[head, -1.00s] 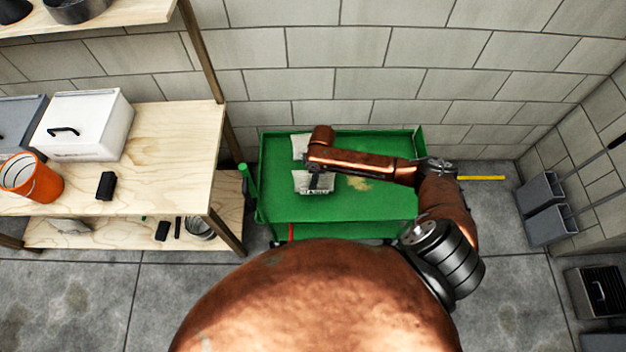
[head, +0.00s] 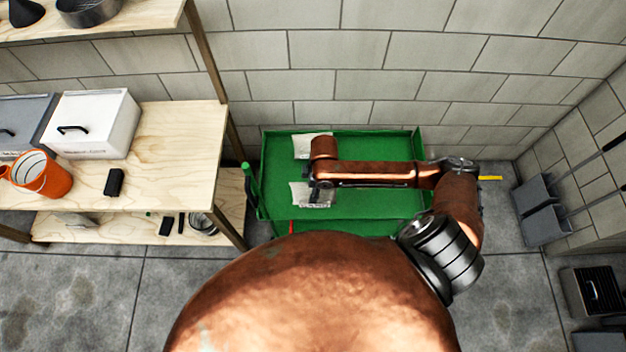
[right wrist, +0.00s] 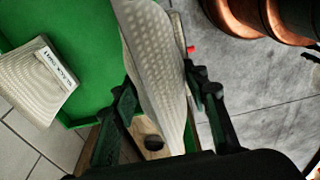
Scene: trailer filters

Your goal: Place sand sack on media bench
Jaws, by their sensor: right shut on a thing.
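A pale woven sack (head: 300,192) is held in my right gripper (head: 317,187) over the front left part of the green cart (head: 380,205). In the right wrist view the held sack (right wrist: 150,50) stands on edge between the two dark fingers (right wrist: 162,90), which are shut on it. Whether it is clear of the cart bed cannot be told. A second pale sack (head: 303,147) lies at the cart's back left; it also shows with a printed label in the right wrist view (right wrist: 28,85). The wooden bench (head: 170,150) stands left of the cart. My left gripper is out of view.
On the bench are a white lidded box (head: 95,125), a grey box (head: 22,120), an orange bucket (head: 45,175) and a black block (head: 114,183). The bench's right part is bare. A shelf post (head: 212,70) rises at its back right corner.

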